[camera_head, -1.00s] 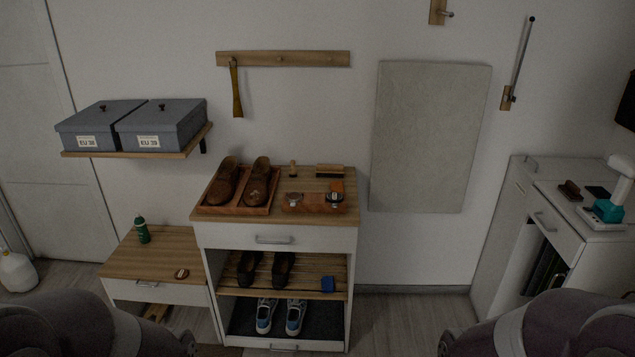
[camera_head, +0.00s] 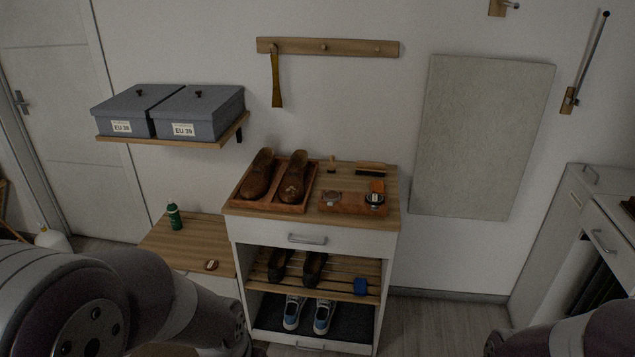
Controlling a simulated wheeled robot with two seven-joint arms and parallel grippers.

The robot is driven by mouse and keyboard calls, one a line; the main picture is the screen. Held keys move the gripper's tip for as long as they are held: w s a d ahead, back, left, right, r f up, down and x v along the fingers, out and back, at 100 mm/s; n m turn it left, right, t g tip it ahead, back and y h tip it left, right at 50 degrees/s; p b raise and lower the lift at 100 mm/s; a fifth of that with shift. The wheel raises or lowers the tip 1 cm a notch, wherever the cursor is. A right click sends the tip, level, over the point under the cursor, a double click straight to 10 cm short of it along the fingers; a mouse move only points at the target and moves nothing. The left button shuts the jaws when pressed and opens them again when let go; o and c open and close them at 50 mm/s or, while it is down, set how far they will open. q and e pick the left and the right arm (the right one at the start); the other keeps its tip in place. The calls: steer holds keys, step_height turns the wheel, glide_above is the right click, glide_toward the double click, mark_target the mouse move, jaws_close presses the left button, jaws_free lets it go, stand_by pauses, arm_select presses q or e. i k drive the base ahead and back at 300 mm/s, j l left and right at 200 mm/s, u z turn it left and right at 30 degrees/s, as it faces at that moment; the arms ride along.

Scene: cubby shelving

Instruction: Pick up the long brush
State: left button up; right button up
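A long brush (camera_head: 371,168) with a wooden back and dark bristles lies at the back right of the cabinet top (camera_head: 386,205). It is behind a wooden tray of shoe-care items (camera_head: 340,207) and nothing hides it. A small upright dauber (camera_head: 332,164) stands to its left. Links of my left arm show at the lower left and part of my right arm shows at the lower right. Neither gripper is in view, and nothing touches the brush.
Brown shoes (camera_head: 293,178) sit in a tray left of the brush. A lower side table (camera_head: 190,238) holds a green bottle (camera_head: 174,216) and a small brush (camera_head: 211,265). Grey boxes (camera_head: 200,112) sit on a wall shelf. A shoehorn (camera_head: 277,80) hangs above the cabinet.

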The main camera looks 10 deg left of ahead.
mark_target(372, 168)
steer(key=i+u, duration=0.1)
steer(key=u, duration=0.35)
steer(key=i+l+u, duration=0.1)
steer(key=u, duration=0.35)
steer(key=l+u, duration=0.2)
steer(key=u, duration=0.25)
steer(key=i+l+u, duration=0.2)
steer(key=l+u, duration=0.15)
steer(key=l, duration=0.65)
steer(key=i+l+u, duration=0.15)
steer(key=l+u, duration=0.15)
steer(key=l, duration=0.7)
steer(key=l+u, duration=0.35)
steer(key=l, duration=1.35)
steer(key=k+l, duration=0.1)
steer(key=l, duration=0.55)
